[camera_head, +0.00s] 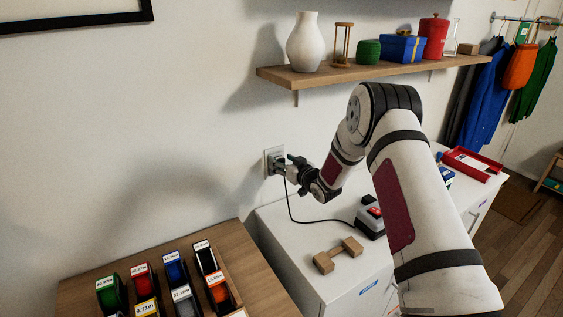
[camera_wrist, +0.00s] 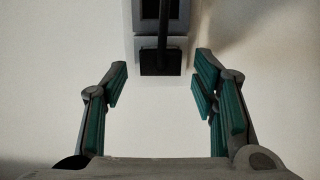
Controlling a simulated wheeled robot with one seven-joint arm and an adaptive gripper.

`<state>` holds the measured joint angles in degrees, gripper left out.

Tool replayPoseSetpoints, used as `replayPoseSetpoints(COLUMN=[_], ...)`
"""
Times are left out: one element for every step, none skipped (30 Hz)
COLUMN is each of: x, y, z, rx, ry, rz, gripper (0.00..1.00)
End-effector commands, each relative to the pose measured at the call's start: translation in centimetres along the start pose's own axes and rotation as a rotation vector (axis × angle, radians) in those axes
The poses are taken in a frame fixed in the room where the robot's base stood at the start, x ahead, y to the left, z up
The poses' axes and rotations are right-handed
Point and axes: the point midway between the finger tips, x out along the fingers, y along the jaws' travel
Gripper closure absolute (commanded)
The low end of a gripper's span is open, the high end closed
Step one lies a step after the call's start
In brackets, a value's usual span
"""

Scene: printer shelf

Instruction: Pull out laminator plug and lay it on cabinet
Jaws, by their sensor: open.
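The laminator plug (camera_wrist: 160,62) is a black block seated in the light grey wall outlet (camera_wrist: 143,45). In the wrist view it sits ahead of my gripper (camera_wrist: 160,80), between the two open fingers with a gap on each side. In the head view my gripper (camera_head: 288,165) is at the wall outlet (camera_head: 268,156), and the plug is mostly hidden there. A black cord (camera_head: 291,212) hangs from the outlet and runs over the white cabinet (camera_head: 290,235) to the laminator (camera_head: 371,219), a small grey and black device with a red part.
A wooden dumbbell-shaped object (camera_head: 338,255) lies on the cabinet near the front. A wooden table (camera_head: 78,288) with several labelled spools stands at left. A shelf (camera_head: 335,74) with a vase and other items is above. A red tray (camera_head: 470,163) is at the right.

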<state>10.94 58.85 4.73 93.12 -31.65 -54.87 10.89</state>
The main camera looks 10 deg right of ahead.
Motion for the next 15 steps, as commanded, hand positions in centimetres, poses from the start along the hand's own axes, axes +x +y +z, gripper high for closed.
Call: replayPoseSetpoints(x=[0.39,0.55,0.71,0.79,0.84,0.88,0.9,0.9,0.9,0.89,0.89,0.88,0.88,0.88,0.87], y=[-0.04,-0.04,-0.05,-0.06,-0.06,-0.06,-0.06,-0.06,-0.06,-0.05,-0.05,-0.05,-0.05,-0.05,-0.05], z=[0.06,0.05,0.03,0.04,0.04,0.04,0.04,0.03,0.03,0.03,0.03,0.02,0.02,0.02,0.02], rx=[0.0,0.0,0.0,0.0,0.0,0.0,0.0,0.0,0.0,0.0,0.0,0.0,0.0,0.0,0.0], ry=[0.0,0.0,0.0,0.0,0.0,-0.001,-0.001,-0.001,-0.001,-0.001,-0.001,-0.001,-0.001,-0.001,-0.001], rz=[-0.001,-0.001,-0.001,-0.001,-0.001,-0.001,-0.001,-0.001,0.0,0.0,0.0,0.0,0.0,0.0,0.0], gripper=[0.47,0.47,0.47,0.47,0.47,0.47,0.47,0.47,0.47,0.47,0.47,0.47,0.49,0.56,0.65])
